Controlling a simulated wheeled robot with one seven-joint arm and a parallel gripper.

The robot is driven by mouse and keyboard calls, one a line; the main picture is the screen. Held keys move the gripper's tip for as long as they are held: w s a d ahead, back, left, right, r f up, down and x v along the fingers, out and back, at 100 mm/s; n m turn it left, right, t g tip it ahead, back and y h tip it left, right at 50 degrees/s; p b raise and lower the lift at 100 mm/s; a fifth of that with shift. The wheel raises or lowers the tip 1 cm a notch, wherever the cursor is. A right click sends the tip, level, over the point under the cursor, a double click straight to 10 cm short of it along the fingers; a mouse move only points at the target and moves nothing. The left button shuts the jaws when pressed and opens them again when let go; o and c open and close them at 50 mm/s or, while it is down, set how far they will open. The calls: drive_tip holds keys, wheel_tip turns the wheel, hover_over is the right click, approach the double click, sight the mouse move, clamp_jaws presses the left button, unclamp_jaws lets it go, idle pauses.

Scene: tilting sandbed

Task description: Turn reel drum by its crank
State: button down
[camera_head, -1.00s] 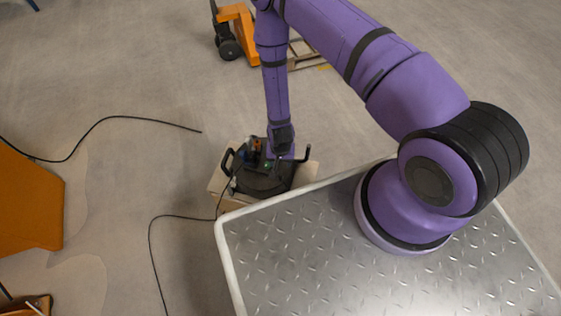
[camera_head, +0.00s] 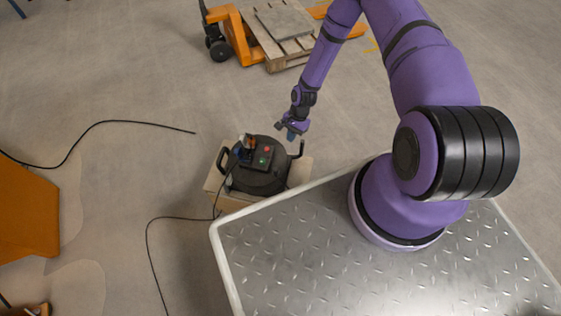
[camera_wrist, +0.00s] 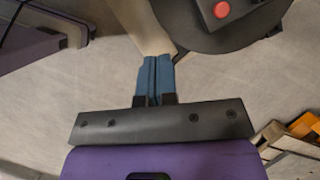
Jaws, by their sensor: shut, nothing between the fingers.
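The reel drum (camera_head: 258,181) is a black round body with red and green buttons on a dark panel on top. It sits on a pale box (camera_head: 213,181). Black handle-like bars stand at its left and right (camera_head: 298,151); I cannot tell which is the crank. My gripper (camera_head: 284,132) is shut and empty, beyond and slightly right of the drum, apart from it. In the wrist view its blue fingers (camera_wrist: 153,70) are together, and the drum's dark edge (camera_wrist: 213,40) with a red button shows at upper right, partly cut off.
An orange pallet jack (camera_head: 233,35) and a wooden pallet (camera_head: 277,50) stand at the back. A black cable (camera_head: 152,232) runs over the floor to the drum. My metal-topped base edge is close on the near side.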

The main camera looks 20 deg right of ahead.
approach(280, 170)
drive_tip(key=shift+w+d+f, duration=0.1)
drive_tip(key=shift+d+f, duration=0.25)
drive_tip(key=a, duration=0.1)
drive_tip(key=s+a, duration=0.1)
drive_tip(key=shift+s+a+f, duration=0.25)
drive_tip(key=shift+a+f, duration=0.05)
drive_tip(key=shift+f, duration=0.05)
drive_tip(key=shift+s+a, duration=0.3)
drive_tip(key=shift+a, duration=0.2)
drive_tip(key=shift+s+a, duration=0.1)
drive_tip(key=shift+a, duration=0.05)
drive_tip(key=shift+s+a+m, duration=0.15)
drive_tip(key=shift+a+m, duration=0.05)
drive_tip(key=shift+m, duration=0.2)
drive_tip(key=shift+s+a, duration=0.1)
drive_tip(key=shift+a, duration=0.05)
